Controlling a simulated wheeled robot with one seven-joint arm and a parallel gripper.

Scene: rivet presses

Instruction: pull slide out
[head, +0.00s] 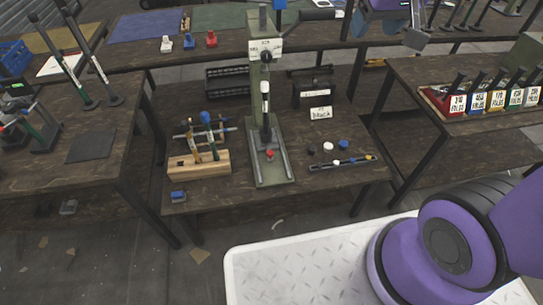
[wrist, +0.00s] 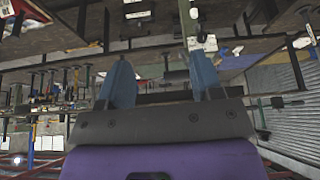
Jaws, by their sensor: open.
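A green rivet press (head: 265,50) stands upright in the middle of the centre table in the head view. Its long base (head: 258,175) runs toward the table's front edge, with pale rails along its sides. A small red part (head: 269,154) sits between the rails, below the dark ram; I cannot tell whether it belongs to the slide. My gripper (wrist: 162,72) shows in the wrist view with two blue fingers spread apart and nothing between them.
A wooden rack (head: 198,165) with tools stands left of the press base. A blue block (head: 178,196) lies near the front edge. Dark fixtures and a small sign (head: 320,113) are at right, with loose caps and a narrow strip (head: 342,163). My purple arm fills the lower right.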

